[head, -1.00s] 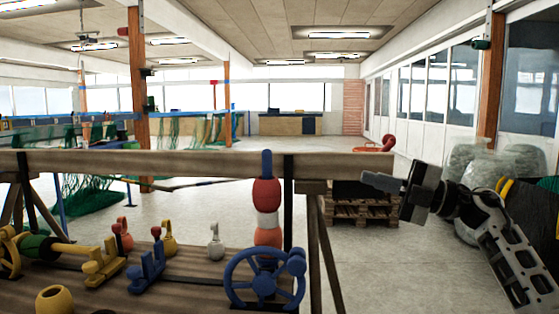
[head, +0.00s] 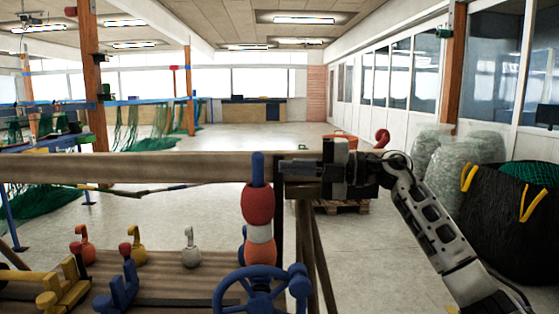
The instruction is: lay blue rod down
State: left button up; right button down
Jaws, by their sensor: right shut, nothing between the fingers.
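A blue rod (head: 258,167) stands upright at the right end of the wooden bench (head: 180,262). Red floats (head: 258,204) and a white float (head: 259,233) are threaded on it, and its rounded top sticks out above them. My right gripper (head: 284,168) is shut and empty. Its fingertips point left, just right of the rod's top in the picture; I cannot tell whether they touch it. The rod's foot is hidden behind a blue handwheel (head: 262,296). My left gripper is not in view.
A wooden rail (head: 130,167) runs across behind the rod, with a dark post beside it. Small red, yellow and white hooked weights (head: 190,251) and blue and yellow brackets stand on the bench. A black bag (head: 510,215) and filled clear sacks stand at right.

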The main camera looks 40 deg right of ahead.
jog(key=shift+x, duration=1.45)
jog(key=shift+p, duration=0.3)
